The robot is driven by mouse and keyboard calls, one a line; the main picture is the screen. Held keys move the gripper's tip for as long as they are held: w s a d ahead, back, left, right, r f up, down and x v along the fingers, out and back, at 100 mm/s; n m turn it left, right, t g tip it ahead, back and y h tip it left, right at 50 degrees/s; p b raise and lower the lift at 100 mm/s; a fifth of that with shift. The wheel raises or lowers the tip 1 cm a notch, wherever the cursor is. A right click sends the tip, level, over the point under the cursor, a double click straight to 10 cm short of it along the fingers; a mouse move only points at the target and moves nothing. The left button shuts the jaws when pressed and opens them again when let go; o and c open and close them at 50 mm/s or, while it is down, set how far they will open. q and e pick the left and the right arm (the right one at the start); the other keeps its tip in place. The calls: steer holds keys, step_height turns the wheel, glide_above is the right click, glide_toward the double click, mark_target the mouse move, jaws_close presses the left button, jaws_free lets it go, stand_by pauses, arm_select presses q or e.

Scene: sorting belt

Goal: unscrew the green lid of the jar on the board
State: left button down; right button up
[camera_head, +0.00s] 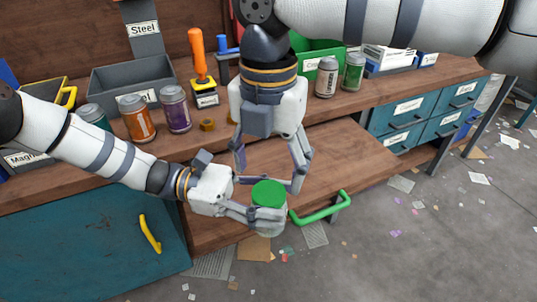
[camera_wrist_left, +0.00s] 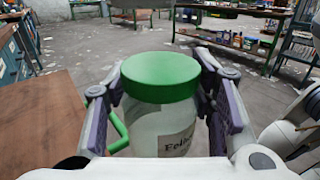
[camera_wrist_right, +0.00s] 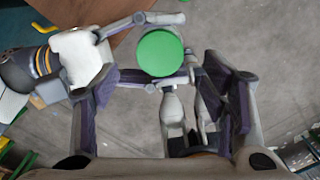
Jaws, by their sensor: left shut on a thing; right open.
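The jar (camera_head: 268,224) is clear, upright and labelled, with a green lid (camera_head: 268,192) on its top. The lid also shows in the left wrist view (camera_wrist_left: 160,77) and the right wrist view (camera_wrist_right: 160,53). My left gripper (camera_head: 254,213) is shut on the jar's body below the lid, a finger on each side. The jar is at the front edge of the wooden board (camera_head: 345,160); I cannot tell whether its base rests on anything. My right gripper (camera_head: 268,178) points down above the lid, open and empty, its fingers spread to either side and apart from it.
A green handle (camera_head: 320,211) stands just right of the jar. Behind, the bench holds an orange jar (camera_head: 136,118), a purple jar (camera_head: 174,109), a grey bin (camera_head: 130,82) and an orange-handled tool (camera_head: 199,60). Teal drawers (camera_head: 420,118) are at right. The board's right part is clear.

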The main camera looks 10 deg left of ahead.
mark_target(269, 192)
step_height(269, 192, down, 5)
steer(key=shift+r, duration=0.1)
steer(key=shift+c, duration=0.5)
steer(key=c, duration=1.2)
steer(key=n, duration=0.3)
steer(key=o, duration=1.3)
